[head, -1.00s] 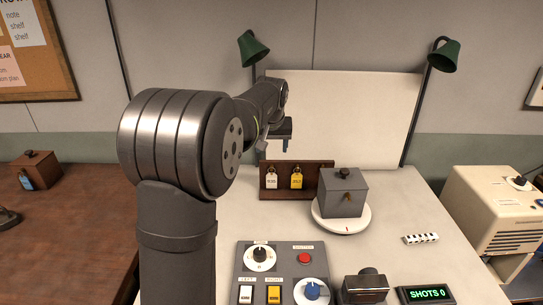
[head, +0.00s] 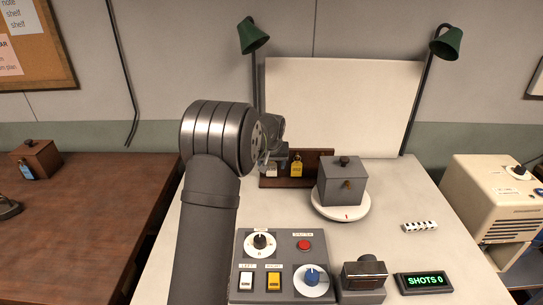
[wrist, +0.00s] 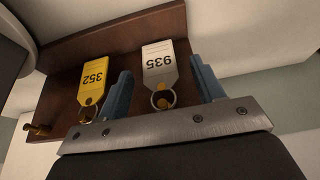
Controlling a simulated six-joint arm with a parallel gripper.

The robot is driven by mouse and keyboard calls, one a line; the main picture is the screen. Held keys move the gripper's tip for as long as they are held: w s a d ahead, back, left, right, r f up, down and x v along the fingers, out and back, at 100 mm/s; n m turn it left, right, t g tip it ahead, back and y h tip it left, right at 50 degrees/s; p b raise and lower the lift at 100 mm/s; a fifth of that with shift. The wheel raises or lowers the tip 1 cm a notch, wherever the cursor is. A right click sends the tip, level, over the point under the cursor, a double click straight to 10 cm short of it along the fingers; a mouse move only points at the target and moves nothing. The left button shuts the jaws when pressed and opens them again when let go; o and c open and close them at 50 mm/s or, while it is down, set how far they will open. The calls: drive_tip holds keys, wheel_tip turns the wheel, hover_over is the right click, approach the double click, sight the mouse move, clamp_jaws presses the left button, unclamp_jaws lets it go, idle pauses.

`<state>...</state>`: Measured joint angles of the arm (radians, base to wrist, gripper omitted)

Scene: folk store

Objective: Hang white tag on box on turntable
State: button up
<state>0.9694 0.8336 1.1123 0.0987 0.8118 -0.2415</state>
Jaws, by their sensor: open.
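The white tag (wrist: 158,62), numbered 935, hangs by its ring from a brass peg on the wooden rack (wrist: 75,55). My gripper (wrist: 160,68) is open, with one blue finger on either side of the white tag; I cannot tell whether either touches it. In the head view my gripper (head: 276,157) is at the rack's left end and partly covers the white tag (head: 271,171). The grey box (head: 341,185) with a dark knob and a brass peg on its front stands on the white round turntable (head: 328,212), right of the rack.
A yellow tag (head: 296,168), numbered 352, hangs just right of the white tag in the head view. A control panel (head: 250,272) and a small camera-like device (head: 363,276) stand at the front. Two green lamps (head: 253,36) flank the white backdrop (head: 345,105).

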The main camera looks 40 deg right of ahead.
drive_tip(key=shift+x, duration=1.15)
drive_tip(key=c, duration=1)
drive_tip(key=shift+c, duration=0.3)
drive_tip(key=shift+r, duration=0.4)
drive_tip(key=shift+s+a, duration=0.15)
drive_tip(key=shift+s, duration=0.05)
drive_tip(key=shift+s+a, duration=0.55)
